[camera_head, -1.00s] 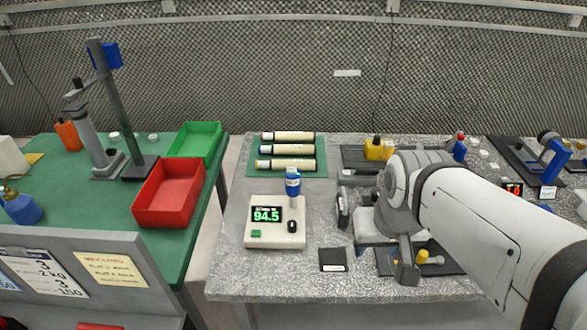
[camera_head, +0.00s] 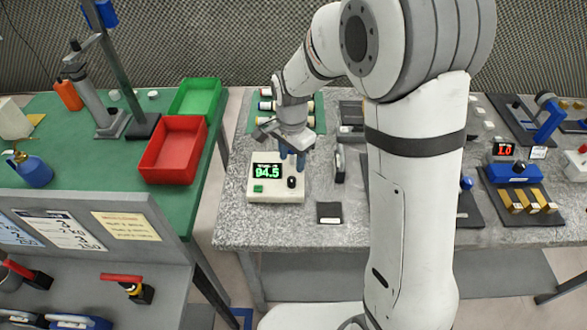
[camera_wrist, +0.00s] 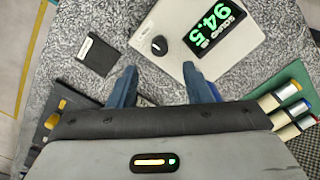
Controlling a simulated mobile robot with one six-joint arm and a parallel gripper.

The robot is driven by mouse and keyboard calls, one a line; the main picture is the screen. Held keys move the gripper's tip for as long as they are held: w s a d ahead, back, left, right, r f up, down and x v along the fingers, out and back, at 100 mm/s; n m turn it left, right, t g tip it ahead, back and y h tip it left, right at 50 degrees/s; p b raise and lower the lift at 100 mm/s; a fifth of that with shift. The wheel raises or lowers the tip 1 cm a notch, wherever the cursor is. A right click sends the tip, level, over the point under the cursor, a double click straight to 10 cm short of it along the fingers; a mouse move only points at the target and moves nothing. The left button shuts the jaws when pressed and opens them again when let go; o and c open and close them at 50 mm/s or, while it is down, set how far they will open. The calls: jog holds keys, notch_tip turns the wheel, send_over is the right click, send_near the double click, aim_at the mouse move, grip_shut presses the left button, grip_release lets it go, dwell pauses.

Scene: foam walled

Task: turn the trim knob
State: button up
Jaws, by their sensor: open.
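In the wrist view the knob (camera_wrist: 159,45) lies just beyond the gap between my blue fingertips. My gripper (camera_head: 291,156) is open above the box's back right part. It also shows open and empty in the wrist view (camera_wrist: 160,70). The blue-topped cylinder seen earlier on the box is hidden behind my gripper.
A small black square pad (camera_head: 329,212) lies right of the box. Rolled tubes lie on a green mat (camera_wrist: 291,88) behind it. Red (camera_head: 173,150) and green (camera_head: 195,97) bins stand on the left table. Black fixtures stand right of the box.

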aim_at(292, 179)
notch_tip(292, 179, down, 8)
jog(key=shift+r+p, duration=0.15)
jog(key=shift+p, duration=0.35)
jog(key=shift+c, duration=0.5)
grip_shut()
